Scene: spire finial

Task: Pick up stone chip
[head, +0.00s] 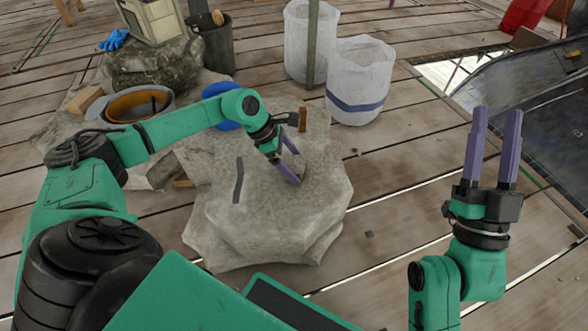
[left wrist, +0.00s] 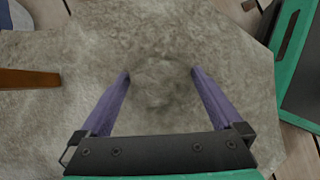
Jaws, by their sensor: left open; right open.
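A low grey-brown lump, which looks like the stone chip (left wrist: 165,85), lies on the large pale stone block (head: 270,215). Its colour nearly matches the block, so its outline is faint. My left gripper (head: 298,168) is open over the block top, pointing down. In the left wrist view its two purple fingers (left wrist: 161,72) stand apart, one on each side of the lump. I cannot tell whether they touch it. In the head view the lump is mostly hidden by the fingers. My right gripper (head: 496,112) is open, empty and raised at the right, away from the block.
A dark bar (head: 239,180) lies on the block left of my left gripper. A brown wooden piece (head: 302,120) is at its far edge. Two white sacks (head: 360,80) stand behind. A grey basin (head: 150,118) is at left. Plank floor right of the block is mostly clear.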

